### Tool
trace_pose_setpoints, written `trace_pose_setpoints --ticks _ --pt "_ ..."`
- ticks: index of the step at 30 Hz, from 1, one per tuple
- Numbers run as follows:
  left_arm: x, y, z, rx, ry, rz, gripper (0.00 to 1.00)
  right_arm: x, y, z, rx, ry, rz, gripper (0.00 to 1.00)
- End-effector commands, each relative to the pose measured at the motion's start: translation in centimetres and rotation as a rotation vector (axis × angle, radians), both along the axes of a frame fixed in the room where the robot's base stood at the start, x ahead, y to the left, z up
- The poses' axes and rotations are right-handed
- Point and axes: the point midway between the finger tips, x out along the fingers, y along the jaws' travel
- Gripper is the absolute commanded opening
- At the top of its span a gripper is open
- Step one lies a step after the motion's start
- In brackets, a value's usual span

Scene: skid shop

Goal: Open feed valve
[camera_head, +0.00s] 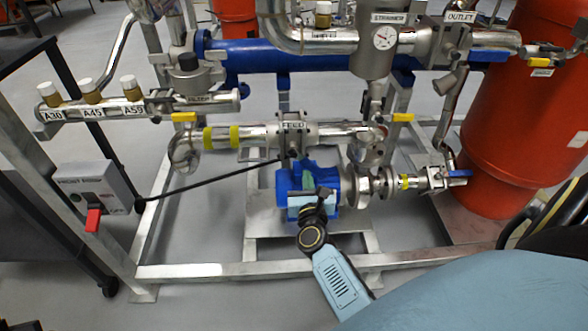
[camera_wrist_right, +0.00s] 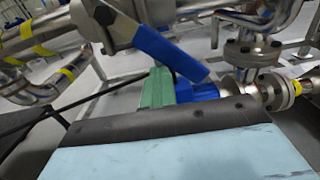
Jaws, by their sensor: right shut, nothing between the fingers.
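The valve labelled FEED (camera_head: 292,125) sits on the horizontal steel pipe at the middle of the head view. In the right wrist view, a steel valve body (camera_wrist_right: 108,22) carries a blue lever (camera_wrist_right: 170,52) that slants down to the right, off the line of the pipe. In the head view I cannot clearly separate this lever from the blue pump behind it. My right gripper (camera_head: 312,194) is just below the FEED valve, in front of the pump. It is shut and holds nothing. Whether it touches the lever is unclear. My left gripper is not in view.
The blue pump (camera_head: 333,184) is right behind my right gripper. A switch box (camera_head: 95,187) with a red handle stands at left. A red tank (camera_head: 520,110) stands at right. Pipes and the steel frame rail (camera_head: 220,270) crowd the space around my arm.

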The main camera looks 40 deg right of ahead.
Motion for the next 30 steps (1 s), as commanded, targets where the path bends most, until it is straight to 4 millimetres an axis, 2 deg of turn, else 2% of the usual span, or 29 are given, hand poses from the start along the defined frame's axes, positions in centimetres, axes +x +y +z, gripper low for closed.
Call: trace_pose_setpoints --ticks 10,20,30 --pt "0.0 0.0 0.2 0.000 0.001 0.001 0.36 -0.2 -0.3 0.2 -0.001 0.001 -0.001 0.00" --pt "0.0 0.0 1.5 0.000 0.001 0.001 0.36 -1.2 -1.9 1.6 -0.001 0.001 -0.001 0.00" --pt "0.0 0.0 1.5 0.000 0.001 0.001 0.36 -1.2 -2.0 1.6 0.000 0.000 -0.001 0.00"
